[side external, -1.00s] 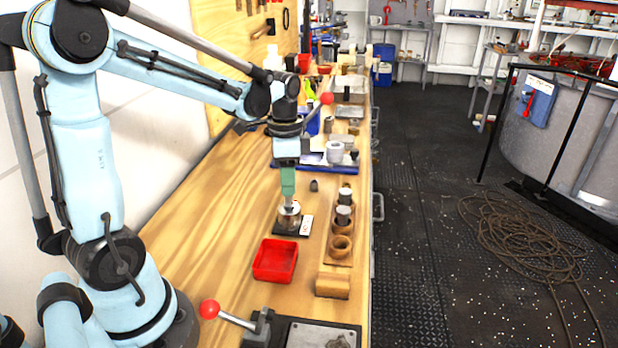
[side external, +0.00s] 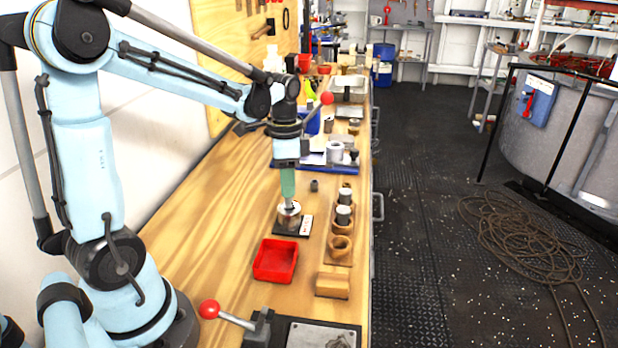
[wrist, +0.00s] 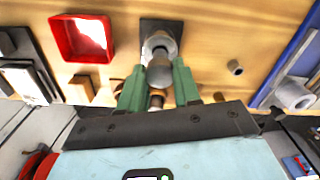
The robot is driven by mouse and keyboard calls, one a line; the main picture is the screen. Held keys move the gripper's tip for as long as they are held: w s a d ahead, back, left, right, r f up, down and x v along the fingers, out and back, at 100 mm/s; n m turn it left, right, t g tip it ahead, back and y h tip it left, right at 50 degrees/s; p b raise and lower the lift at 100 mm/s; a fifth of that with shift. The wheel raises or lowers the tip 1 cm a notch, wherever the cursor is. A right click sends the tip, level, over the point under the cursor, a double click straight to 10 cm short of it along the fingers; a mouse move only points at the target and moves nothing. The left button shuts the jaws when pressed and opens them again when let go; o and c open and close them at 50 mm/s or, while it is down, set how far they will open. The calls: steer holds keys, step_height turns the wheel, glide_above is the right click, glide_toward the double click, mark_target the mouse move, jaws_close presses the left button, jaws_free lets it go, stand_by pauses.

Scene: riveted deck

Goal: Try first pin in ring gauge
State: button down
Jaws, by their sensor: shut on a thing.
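My gripper (side external: 289,196) points down with its green fingers shut on a metal pin (wrist: 159,72). The ring gauge (side external: 288,219) is a round metal ring on a dark square base (side external: 287,230) with a white label. In the wrist view the ring gauge (wrist: 158,42) lies just beyond the pin, partly covered by it. The pin is over or at the ring; I cannot tell whether its lower end is inside the bore. A wooden rack (side external: 338,262) to the right holds upright pins with metal tops (side external: 344,213); its front round holder (side external: 340,244) looks empty.
A red tray (side external: 264,275) sits in front of the gauge base. A small dark cylinder (side external: 314,186) stands behind, before a blue tray (side external: 352,168). Bare bench lies to the left.

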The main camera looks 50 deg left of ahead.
steer(key=shift+f, duration=1.55)
stand_by(1.7)
steer(key=shift+r, duration=0.15)
stand_by(0.9)
steer(key=shift+r, duration=2.65)
